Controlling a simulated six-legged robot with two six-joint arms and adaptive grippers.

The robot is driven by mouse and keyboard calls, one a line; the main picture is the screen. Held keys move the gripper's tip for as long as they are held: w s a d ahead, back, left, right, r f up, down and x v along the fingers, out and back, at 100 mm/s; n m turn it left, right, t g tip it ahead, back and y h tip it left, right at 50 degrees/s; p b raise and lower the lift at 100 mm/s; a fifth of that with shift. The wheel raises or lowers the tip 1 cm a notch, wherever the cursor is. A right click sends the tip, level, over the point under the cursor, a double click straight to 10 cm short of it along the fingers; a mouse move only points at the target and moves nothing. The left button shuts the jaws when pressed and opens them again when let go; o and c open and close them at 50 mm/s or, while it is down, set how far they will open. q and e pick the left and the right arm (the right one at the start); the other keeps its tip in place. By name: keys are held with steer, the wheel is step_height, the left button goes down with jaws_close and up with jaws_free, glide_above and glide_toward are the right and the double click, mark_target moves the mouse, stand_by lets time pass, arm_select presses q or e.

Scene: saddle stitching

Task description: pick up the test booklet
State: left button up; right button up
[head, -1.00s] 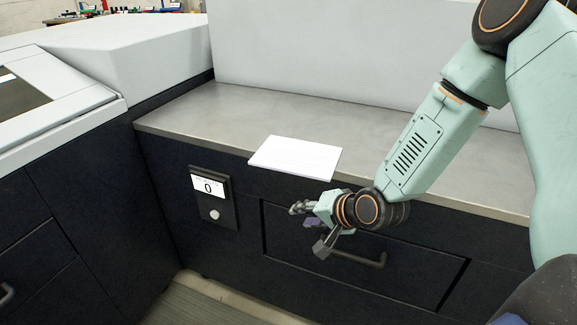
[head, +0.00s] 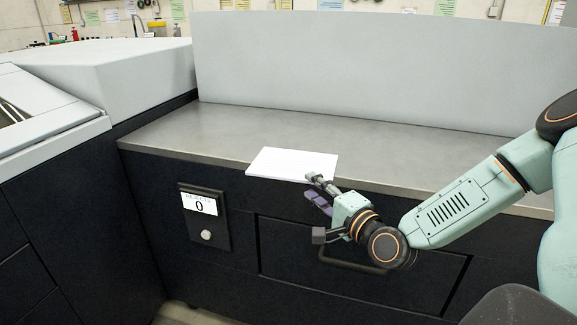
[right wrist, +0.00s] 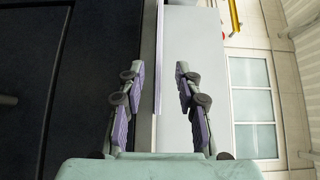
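The test booklet (head: 290,163) is a thin white stack lying flat on the grey counter (head: 400,160), its near edge at or slightly over the counter's front edge. My right gripper (head: 318,208) is open in front of the counter, just short of the booklet's near right corner; its upper finger looks close to that corner. In the right wrist view, the two purple-padded fingers (right wrist: 157,72) are spread apart. The booklet (right wrist: 159,50) shows there edge-on as a thin pale strip between them. I cannot tell whether any finger touches it. My left gripper is not in view.
A dark drawer with a bar handle (head: 350,263) lies below my right gripper. A panel with a display reading 0 (head: 200,206) is on the cabinet front. A tall grey back panel (head: 350,65) stands behind the counter. A pale machine housing (head: 110,75) is at left.

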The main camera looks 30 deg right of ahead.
mark_target(295, 174)
steer(key=shift+w+b, duration=0.85)
steer(key=shift+w, duration=0.5)
steer(key=shift+w+f+b, duration=0.25)
steer(key=shift+w+b, duration=0.45)
steer(key=shift+b, duration=0.05)
steer(key=w, duration=0.1)
steer(key=w+a+b, duration=0.1)
steer(key=shift+w+r, duration=0.1)
steer(key=shift+w, duration=0.25)
steer(key=shift+w+d, duration=0.15)
steer(key=shift+w, duration=0.3)
